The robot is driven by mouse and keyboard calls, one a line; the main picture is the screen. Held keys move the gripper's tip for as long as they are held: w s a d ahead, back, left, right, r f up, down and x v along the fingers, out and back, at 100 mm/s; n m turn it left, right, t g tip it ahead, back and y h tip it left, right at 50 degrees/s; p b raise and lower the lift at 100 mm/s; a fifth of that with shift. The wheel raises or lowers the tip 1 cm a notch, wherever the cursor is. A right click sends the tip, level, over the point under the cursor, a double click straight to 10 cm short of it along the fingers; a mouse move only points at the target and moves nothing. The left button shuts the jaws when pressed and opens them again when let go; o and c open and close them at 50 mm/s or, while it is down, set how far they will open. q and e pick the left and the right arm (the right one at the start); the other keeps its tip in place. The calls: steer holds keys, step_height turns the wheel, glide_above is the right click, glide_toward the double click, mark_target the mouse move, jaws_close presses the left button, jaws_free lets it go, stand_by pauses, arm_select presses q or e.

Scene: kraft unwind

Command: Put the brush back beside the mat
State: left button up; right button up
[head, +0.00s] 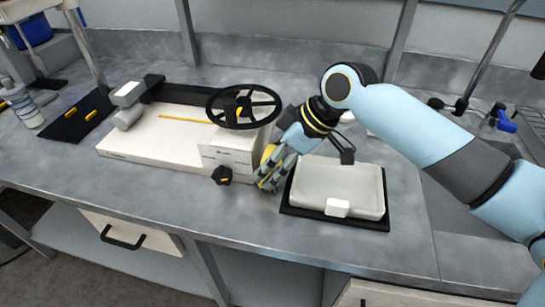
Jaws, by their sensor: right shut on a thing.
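My right gripper (270,170) is low over the bench, between the white machine and the black mat (292,210) under a pale tray. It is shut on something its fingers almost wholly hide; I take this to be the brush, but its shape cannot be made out. The gripper is close to the mat's left edge; whether it touches the bench is unclear. A second black mat (62,130) with small yellow pieces lies at the far left. My left gripper is not in view.
The white machine (150,150) with a black handwheel (243,106) and a black knob (222,175) stands left of the gripper. The pale tray (338,187) is to its right. A bottle (22,105) stands far left. The front bench strip is clear.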

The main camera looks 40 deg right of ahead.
steer(key=o, duration=0.6)
steer(key=shift+f, duration=0.1)
steer(key=shift+c, duration=0.2)
steer(key=o, duration=0.4)
steer(key=shift+o, duration=0.2)
steer(key=shift+r, duration=0.25)
steer(key=v, duration=1.2)
steer(key=shift+a+f, duration=0.1)
